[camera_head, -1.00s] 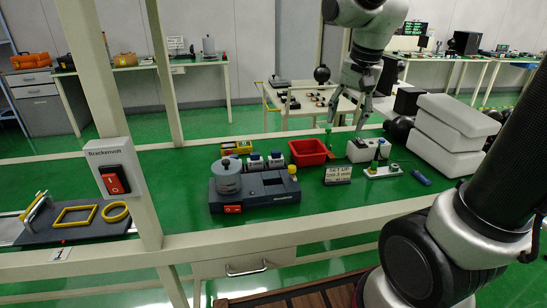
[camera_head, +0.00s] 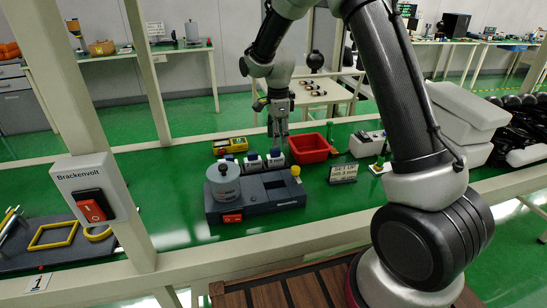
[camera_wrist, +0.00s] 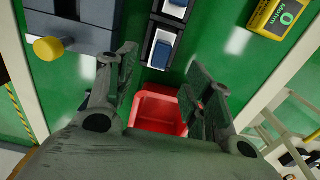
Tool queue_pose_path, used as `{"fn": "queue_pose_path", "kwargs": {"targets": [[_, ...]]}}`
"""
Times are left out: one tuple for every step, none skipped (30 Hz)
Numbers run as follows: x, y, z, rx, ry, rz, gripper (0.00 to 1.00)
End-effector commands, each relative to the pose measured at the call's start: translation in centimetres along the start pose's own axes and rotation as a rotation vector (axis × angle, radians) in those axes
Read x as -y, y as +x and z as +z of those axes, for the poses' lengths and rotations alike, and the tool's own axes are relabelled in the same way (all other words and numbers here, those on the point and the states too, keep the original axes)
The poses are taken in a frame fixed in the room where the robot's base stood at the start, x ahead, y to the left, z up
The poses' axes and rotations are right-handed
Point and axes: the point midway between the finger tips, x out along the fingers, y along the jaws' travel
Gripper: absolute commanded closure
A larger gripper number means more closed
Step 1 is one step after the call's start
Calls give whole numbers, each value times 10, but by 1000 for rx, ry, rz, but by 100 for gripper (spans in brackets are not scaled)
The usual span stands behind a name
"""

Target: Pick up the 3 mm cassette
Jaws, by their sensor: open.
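Small cassettes with white and blue tops stand in a row behind the dark grey device (camera_head: 255,204): a left one (camera_head: 231,166), a middle one (camera_head: 253,163) and a right one (camera_head: 276,159). Their labels are too small to read surely, so I cannot tell which is the 3 mm cassette. My gripper (camera_head: 278,138) is open, pointing down above and behind the right cassette. In the wrist view, my fingers (camera_wrist: 158,76) are spread and empty, with the near cassette (camera_wrist: 160,48) just ahead of them and another cassette (camera_wrist: 175,8) partly cut off at the top edge.
A red bin (camera_head: 312,149) stands right of the cassettes. A yellow meter (camera_head: 230,145) lies behind them. The device bears a grey cylinder (camera_head: 223,184) and a yellow knob (camera_head: 295,170). A small sign (camera_head: 343,173) stands right of the device. White boxes (camera_head: 465,115) are stacked farther right.

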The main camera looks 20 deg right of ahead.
Motion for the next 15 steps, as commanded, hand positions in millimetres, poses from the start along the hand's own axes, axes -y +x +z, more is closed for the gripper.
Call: {"fn": "queue_pose_path", "kwargs": {"targets": [[-1, 6, 0, -1, 0, 5, 48], [-1, 9, 0, -1, 0, 5, 48], [-1, 14, 0, -1, -1, 4, 48], [-1, 17, 0, -1, -1, 4, 48], [-1, 21, 0, -1, -1, 5, 48], [-1, 26, 1, -1, -1, 5, 48], [-1, 30, 2, -1, -1, 4, 48], [-1, 34, 3, -1, -2, 4, 48], [-2, 40, 4, -1, -2, 5, 48], [-1, 45, 6, -1, -2, 5, 48], [-1, 50, 7, -1, -2, 5, 48], [-2, 56, 8, -1, -2, 5, 48], [-1, 61, 8, -1, -1, 4, 48], [-1, 65, 8, -1, -1, 4, 48], [-1, 69, 8, -1, -1, 4, 48]]}}
